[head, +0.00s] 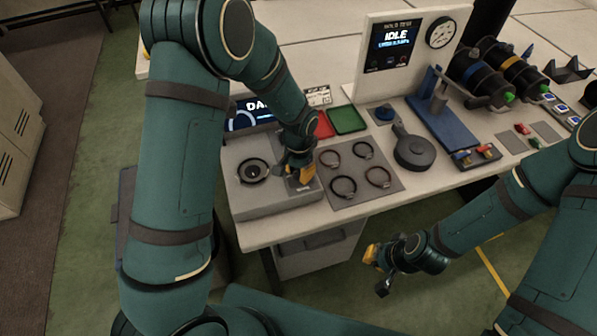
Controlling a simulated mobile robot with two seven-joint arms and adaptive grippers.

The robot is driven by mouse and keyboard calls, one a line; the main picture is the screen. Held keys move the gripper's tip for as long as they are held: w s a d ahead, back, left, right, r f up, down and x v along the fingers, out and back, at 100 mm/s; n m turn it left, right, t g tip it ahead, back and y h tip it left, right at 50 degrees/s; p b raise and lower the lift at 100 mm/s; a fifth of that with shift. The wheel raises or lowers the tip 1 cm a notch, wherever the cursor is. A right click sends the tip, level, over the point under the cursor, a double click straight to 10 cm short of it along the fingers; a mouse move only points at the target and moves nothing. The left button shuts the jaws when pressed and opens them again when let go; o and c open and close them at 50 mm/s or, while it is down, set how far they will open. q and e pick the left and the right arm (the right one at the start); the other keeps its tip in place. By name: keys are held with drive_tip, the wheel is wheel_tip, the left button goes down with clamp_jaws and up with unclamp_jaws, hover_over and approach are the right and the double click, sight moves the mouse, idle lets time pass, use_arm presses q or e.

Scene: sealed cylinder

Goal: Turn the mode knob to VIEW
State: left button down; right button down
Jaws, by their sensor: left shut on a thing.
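My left gripper (300,174) is low over the right side of a grey console (280,203). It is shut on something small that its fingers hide. This is likely the mode knob, but I cannot see the knob or its markings. A dark round dial or port (252,171) sits on the console's left half, apart from the gripper. A screen (250,114) behind the console shows large letters starting "DA", partly covered by my arm. My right gripper (377,270) hangs in front of the bench, its fingers apart and empty.
Several dark rings lie on a grey mat (382,196) right of the console. Red (325,124) and green (347,120) trays lie behind it. A round black tool (415,150), a blue press stand (445,123) and a panel reading "IDLE" (393,55) stand further right.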

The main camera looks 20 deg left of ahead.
sight(299, 171)
use_arm(q)
drive_tip(key=shift+n, duration=0.5)
drive_tip(key=c, duration=0.7)
unclamp_jaws()
wheel_tip(299, 171, up, 12)
idle(0.5)
